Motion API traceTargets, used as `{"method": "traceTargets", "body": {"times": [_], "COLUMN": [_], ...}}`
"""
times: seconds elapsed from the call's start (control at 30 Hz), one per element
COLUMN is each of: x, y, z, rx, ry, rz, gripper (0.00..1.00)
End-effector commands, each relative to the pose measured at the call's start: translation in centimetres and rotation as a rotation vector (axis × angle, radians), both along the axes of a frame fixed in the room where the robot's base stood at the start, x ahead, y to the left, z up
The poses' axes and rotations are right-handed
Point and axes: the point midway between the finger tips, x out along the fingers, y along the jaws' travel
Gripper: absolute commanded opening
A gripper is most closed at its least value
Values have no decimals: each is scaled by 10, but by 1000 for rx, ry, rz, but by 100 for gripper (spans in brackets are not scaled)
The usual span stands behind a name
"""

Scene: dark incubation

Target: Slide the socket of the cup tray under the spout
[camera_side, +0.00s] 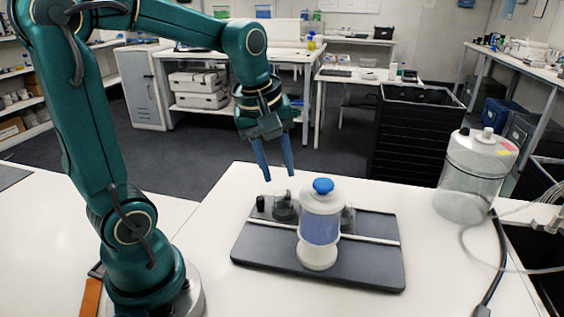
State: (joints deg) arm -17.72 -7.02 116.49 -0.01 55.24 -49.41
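A white dispenser (320,228) with a blue knob on top and a bluish clear body stands upright on a dark grey board (370,265). A thin pale strip (380,239) crosses the board behind it. A small dark clear cup-like piece (285,208) sits left of the dispenser, with a small black knob (260,204) beside it. Another clear piece (348,218) shows partly behind the dispenser's right side. I cannot clearly make out the tray's socket or the spout. My gripper (279,176) is open and empty, with its blue fingers pointing down above the left cup-like piece, apart from it.
A large clear jar (472,175) with a white lid stands at the table's right, with a hose and dark cable (497,260) near it. White table (215,265) is clear left of the board. A black crate (415,135) stands beyond the table.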

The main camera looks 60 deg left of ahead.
Motion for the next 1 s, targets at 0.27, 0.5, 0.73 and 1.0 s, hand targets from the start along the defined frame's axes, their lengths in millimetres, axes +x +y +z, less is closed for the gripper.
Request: {"method": "traceTargets", "body": {"times": [0.27,0.5,0.73,1.0], "x": [12,2,1,2], "y": [64,80,80,80], "z": [-53,-77,-103,-124], "rx": [-101,-136,-136,-133], "ry": [169,238,240,235], "rz": [353,420,420,418], "gripper": [37,37,37,37]}}
